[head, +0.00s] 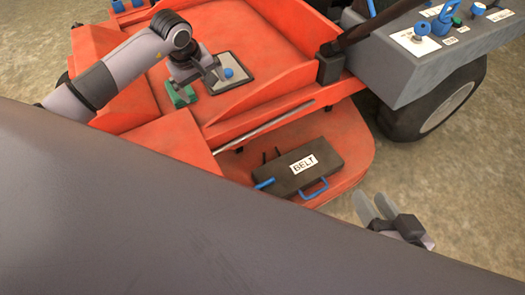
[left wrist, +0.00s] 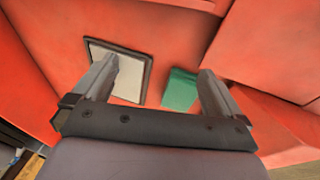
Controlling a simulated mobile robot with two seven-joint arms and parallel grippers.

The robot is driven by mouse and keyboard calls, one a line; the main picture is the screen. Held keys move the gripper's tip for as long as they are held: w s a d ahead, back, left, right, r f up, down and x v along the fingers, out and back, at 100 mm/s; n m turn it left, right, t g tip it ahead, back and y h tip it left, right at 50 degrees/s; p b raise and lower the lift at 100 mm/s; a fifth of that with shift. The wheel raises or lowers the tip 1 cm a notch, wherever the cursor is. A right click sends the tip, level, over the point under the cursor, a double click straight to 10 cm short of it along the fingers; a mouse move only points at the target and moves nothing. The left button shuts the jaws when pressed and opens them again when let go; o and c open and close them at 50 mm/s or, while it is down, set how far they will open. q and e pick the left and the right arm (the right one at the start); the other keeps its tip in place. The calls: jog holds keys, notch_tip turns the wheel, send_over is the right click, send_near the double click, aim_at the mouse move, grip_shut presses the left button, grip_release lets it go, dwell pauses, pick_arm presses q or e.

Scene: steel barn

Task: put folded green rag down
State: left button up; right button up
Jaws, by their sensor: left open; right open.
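The folded green rag (head: 181,96) lies on the red machine's deck, beside the grey panel. In the left wrist view the rag (left wrist: 180,88) shows beyond the fingers, nearer the right-hand finger. My left gripper (head: 204,82) is open over the deck. In its wrist view the gripper (left wrist: 157,76) has its fingers wide apart, with nothing held between them. The arm and gripper hide part of the area around the rag in the head view. My right gripper (head: 376,207) is open and empty at the lower right, beyond the machine's edge.
The dark-framed grey panel (head: 243,71) with a blue knob (head: 228,73) lies close to the left gripper. Raised red walls border the deck. A dark cover marked BELT (head: 325,165) sits lower down. A grey control console (head: 430,65) stands at right.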

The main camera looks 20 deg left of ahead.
pick_arm(q)
jog(key=s+d+r+n+h, duration=0.15)
jog(key=d+h, duration=0.25)
jog(key=d, duration=0.4)
jog(key=s+d+n+h, duration=0.2)
jog(key=d+h, duration=0.1)
jog(key=d, duration=0.4)
jog(key=s+d+n+h, duration=0.2)
jog(key=d+h, duration=0.2)
jog(key=d, duration=0.4)
jog(key=s+d+r+n+t+h, duration=0.2)
jog(key=r+n+t, duration=0.4)
jog(key=n, duration=0.6)
jog(key=s+d+r+n+t+h, duration=0.1)
jog(key=d+r+n+t+h, duration=0.15)
jog(key=r+n+t, duration=0.65)
jog(key=s+f+n+g+y, duration=0.2)
jog(key=f+n, duration=0.3)
jog(key=n, duration=0.5)
jog(key=s+a+f+n+g+y, duration=0.1)
jog(key=f+n, duration=0.4)
jog(key=n, duration=0.6)
jog(key=s+a+f+n+g+y, duration=0.1)
jog(key=s+f+n+g+y, duration=0.2)
jog(key=n, duration=0.8)
notch_tip(320, 180, down, 2)
jog(key=s+y, duration=0.2)
jog(key=shift+s+a+g, duration=0.25)
jog(key=shift+s+g, duration=0.05)
